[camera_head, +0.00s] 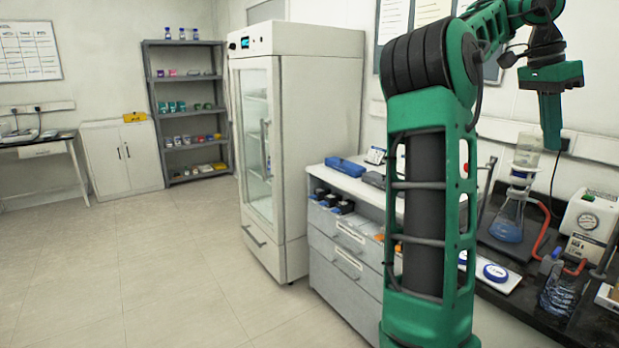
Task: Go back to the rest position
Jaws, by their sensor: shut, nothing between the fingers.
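My gripper (551,122) is at the upper right, at the end of my green arm, pointing down. It is shut and holds nothing. It hangs in the air above the dark bench, close in the picture to a glass filter flask (508,222) with blue liquid in its lower part. I cannot tell the exact gap between them. My arm bends over at the top of the picture, and its lower part hides some of the bench and drawers behind it.
A pump with a round gauge (587,222) and a red hose stand on the dark bench at right. A grey drawer unit (345,262) and a white glass-door cabinet (300,140) stand left of my arm. The tiled floor (150,270) at left is clear.

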